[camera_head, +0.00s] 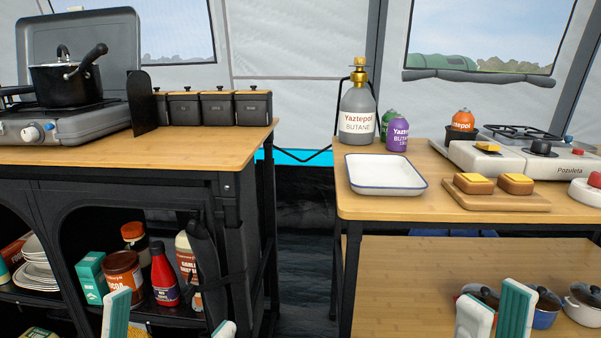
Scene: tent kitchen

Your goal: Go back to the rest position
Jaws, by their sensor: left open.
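My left gripper (168,322) shows at the bottom left edge, with its two white and teal fingers wide apart and nothing visible between them. It is in front of the left unit's open lower shelf. My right gripper (496,312) shows at the bottom right, in front of the right table's lower shelf. Its two fingertips appear close side by side, and from this angle I cannot tell whether they touch. No held thing shows at either one. The rest of both grippers and both arms is below the picture.
A left unit (200,152) bears a stove with a black pot (66,84). Jars and bottles fill its shelf. The right table (400,207) bears a white tray (384,187), bread on a board (500,200), gas canisters and a stove. Dark floor separates them.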

